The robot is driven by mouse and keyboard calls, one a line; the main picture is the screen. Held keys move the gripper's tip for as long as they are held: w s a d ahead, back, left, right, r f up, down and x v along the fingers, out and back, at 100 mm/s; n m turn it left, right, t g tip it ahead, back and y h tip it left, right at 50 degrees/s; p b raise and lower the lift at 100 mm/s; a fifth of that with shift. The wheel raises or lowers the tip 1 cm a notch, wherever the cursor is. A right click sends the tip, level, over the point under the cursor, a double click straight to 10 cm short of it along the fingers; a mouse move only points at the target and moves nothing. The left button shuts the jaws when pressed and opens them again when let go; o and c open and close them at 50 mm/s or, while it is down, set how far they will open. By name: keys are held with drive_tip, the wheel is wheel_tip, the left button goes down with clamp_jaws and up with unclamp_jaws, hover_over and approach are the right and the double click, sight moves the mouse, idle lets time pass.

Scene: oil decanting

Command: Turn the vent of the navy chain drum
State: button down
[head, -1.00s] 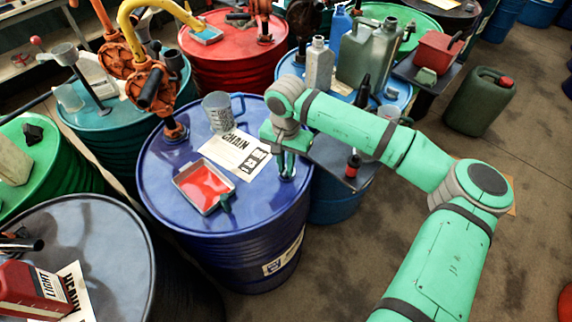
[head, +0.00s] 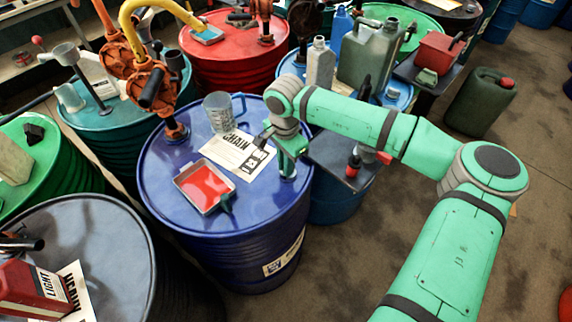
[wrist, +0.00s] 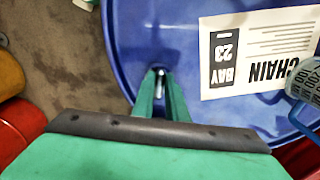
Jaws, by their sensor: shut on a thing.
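The navy chain drum (head: 225,245) stands in the middle of the head view, with its blue top also in the wrist view (wrist: 180,60). Its small metallic vent (head: 288,178) is near the right side of the top. My gripper (head: 290,168) points down over it. In the wrist view my gripper (wrist: 157,85) has its two green fingers close around the vent (wrist: 159,80), hiding most of it. The gripper is shut on the vent.
On the drum top lie a CHAIN label sheet (head: 238,155), a red-filled tray (head: 203,187) and a clear measuring jug (head: 220,112). An orange hand pump (head: 150,83) rises at the back left. A dark shelf (head: 335,160) with small items sits just right of the drum.

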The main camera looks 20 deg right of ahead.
drive_tip(key=m, duration=0.6)
drive_tip(key=shift+w+m, duration=0.3)
drive_tip(key=m, duration=0.5)
drive_tip(key=shift+w+d+m, duration=0.1)
drive_tip(key=shift+w+m, duration=0.15)
drive_tip(key=shift+m, duration=0.05)
drive_tip(key=c, duration=1.8)
unclamp_jaws()
drive_tip(key=shift+o, duration=0.2)
drive_tip(key=shift+r, duration=0.1)
wheel_tip(320, 180, up, 11)
